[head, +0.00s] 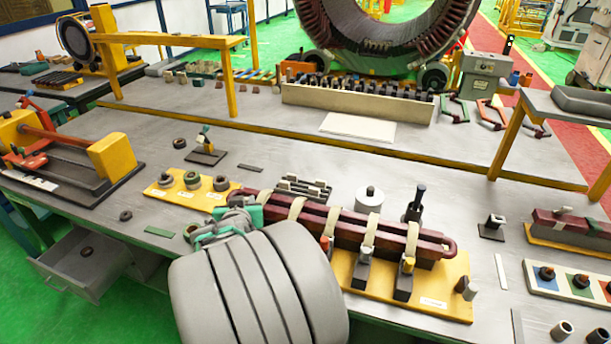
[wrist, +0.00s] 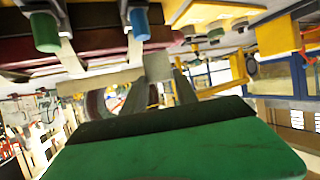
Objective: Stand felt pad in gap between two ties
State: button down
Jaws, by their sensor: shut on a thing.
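The dark red coil (head: 345,232) lies on a yellow board (head: 440,300), with pale ties (head: 297,207) wrapped around it at intervals. My gripper (head: 240,208) is at the coil's left end, in front of its side; my arm hides its fingertips. In the wrist view my gripper (wrist: 158,80) has its two grey fingers close together on a small grey-beige piece (wrist: 158,66), which seems to be the felt pad. The coil (wrist: 95,48) and a pale tie (wrist: 70,58) show just beyond it. I cannot tell whether the pad touches the coil or stands in a gap.
A white pot (head: 369,198) and a dark upright tool (head: 416,203) stand behind the coil. A yellow plate with rings (head: 192,180) lies behind left. The table's left front is mostly clear.

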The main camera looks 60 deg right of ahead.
aim_at(314, 216)
jog(key=s+d+r+m+g+h+p, duration=0.3)
jog(key=s+d+m+g, duration=0.2)
jog(key=s+d, duration=0.8)
jog(key=shift+s+a+f+b, duration=0.25)
jog(key=shift+s+f+b, duration=0.15)
jog(key=shift+f+b, duration=0.65)
jog(key=shift+s+a+f+b, duration=0.35)
jog(key=shift+f+b, duration=0.4)
jog(key=shift+f, duration=0.55)
jog(key=shift+s+a+f+b, duration=0.2)
jog(key=shift+s+f+b, duration=0.25)
jog(key=shift+f+b, duration=0.6)
jog(key=shift+f, duration=0.1)
jog(key=c, duration=0.9)
grip_release()
jog(key=v, duration=0.8)
jog(key=shift+w+d+b, duration=0.1)
jog(key=shift+b, duration=0.25)
